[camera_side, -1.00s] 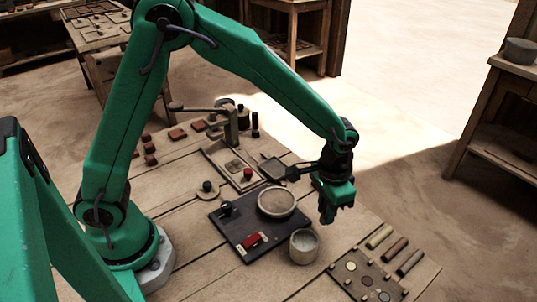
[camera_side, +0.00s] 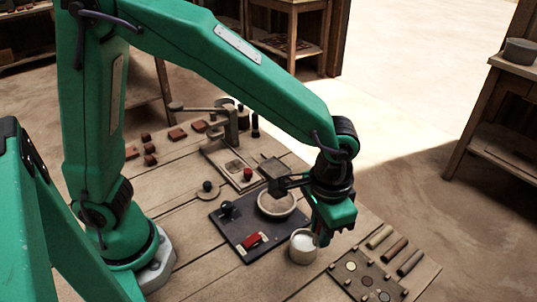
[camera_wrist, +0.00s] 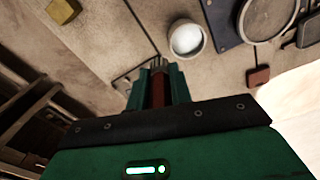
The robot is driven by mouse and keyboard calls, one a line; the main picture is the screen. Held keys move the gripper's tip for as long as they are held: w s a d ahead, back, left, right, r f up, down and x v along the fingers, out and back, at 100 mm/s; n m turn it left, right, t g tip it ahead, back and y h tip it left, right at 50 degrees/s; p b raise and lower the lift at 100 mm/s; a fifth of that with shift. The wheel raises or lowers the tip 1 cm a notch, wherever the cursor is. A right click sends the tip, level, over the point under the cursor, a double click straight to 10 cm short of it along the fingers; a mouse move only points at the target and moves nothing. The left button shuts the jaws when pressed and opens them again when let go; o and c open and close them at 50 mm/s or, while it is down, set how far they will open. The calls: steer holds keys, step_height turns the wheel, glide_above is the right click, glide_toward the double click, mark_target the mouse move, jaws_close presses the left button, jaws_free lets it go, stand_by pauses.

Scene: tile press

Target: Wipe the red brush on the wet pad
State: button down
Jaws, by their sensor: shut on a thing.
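My gripper (camera_side: 321,236) is low over the bench, just right of the pale cup (camera_side: 303,246). In the wrist view, my gripper (camera_wrist: 158,72) is shut on a red-brown handle (camera_wrist: 158,90), which looks like the red brush. Its tip is hard to make out. The cup (camera_wrist: 186,39) stands ahead of the fingers in the wrist view, with a white inside. A round shallow dish (camera_side: 276,204) sits on the dark board (camera_side: 232,236); it may be the wet pad, but I cannot tell for sure. It is partly cut off in the wrist view (camera_wrist: 268,18).
A red piece (camera_side: 251,241) lies on the dark board's front part. A tile rack (camera_side: 365,275) and several rods (camera_side: 395,249) lie to the right. A press (camera_side: 230,124) and several small red blocks (camera_side: 177,134) stand at the back. Bare bench lies at the front left.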

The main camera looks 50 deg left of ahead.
stand_by(0.4)
steer(key=w+a, duration=0.4)
steer(key=a, duration=0.6)
steer(key=w+a+f, duration=0.1)
steer(key=w+a, duration=0.3)
steer(key=a, duration=0.6)
steer(key=w+a+f, duration=0.1)
steer(key=w+a, duration=0.3)
steer(key=a, duration=0.6)
steer(key=shift+w+a, duration=0.2)
steer(key=shift+w, duration=0.1)
steer(key=shift+f, duration=3)
steer(key=shift+f, duration=0.6)
steer(key=shift+r, duration=0.15)
step_height(320, 180, up, 7)
stand_by(0.4)
